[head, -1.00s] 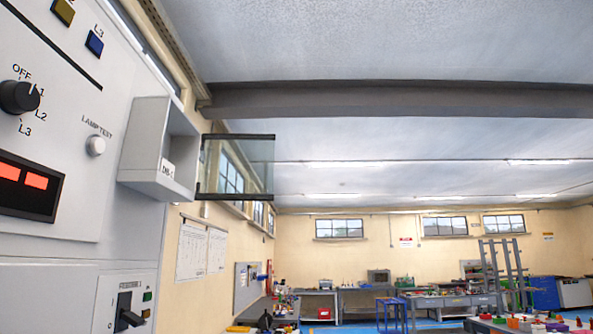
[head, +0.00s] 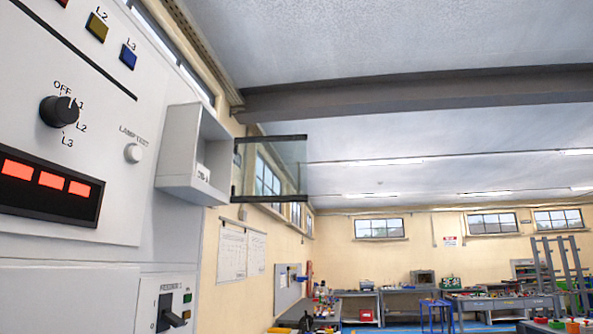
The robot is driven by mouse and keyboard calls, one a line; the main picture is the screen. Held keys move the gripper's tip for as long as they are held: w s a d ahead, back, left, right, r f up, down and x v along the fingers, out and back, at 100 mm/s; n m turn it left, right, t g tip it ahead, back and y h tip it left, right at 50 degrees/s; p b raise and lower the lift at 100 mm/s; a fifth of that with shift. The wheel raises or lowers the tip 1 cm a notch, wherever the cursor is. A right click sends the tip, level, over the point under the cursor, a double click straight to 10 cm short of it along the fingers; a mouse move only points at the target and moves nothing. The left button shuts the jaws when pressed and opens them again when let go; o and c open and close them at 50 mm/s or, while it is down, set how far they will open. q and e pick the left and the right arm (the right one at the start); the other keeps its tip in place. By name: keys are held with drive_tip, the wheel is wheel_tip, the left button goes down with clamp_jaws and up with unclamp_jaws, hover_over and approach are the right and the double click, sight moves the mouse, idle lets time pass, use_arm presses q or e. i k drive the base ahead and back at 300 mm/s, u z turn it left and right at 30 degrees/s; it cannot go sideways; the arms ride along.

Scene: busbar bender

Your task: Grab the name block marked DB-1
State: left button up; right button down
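A small white name block (head: 203,173) stands inside an open grey box (head: 181,160) on the front of the panel. Its dark lettering looks like DB-1 but is small and seen at an angle. A clear door (head: 271,168) with dark top and bottom edges stands swung open to the right of the box. Neither of my grippers is in view.
The grey panel (head: 150,230) fills the left side, with a rotary knob (head: 59,111), a lamp test button (head: 133,153), a red display (head: 48,182) and a feeder switch (head: 172,312). Workbenches (head: 405,300) and a blue stool (head: 435,312) stand far back.

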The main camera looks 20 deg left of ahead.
sight(201, 172)
drive_tip(key=i, duration=3.15)
drive_tip(key=u, duration=3.85)
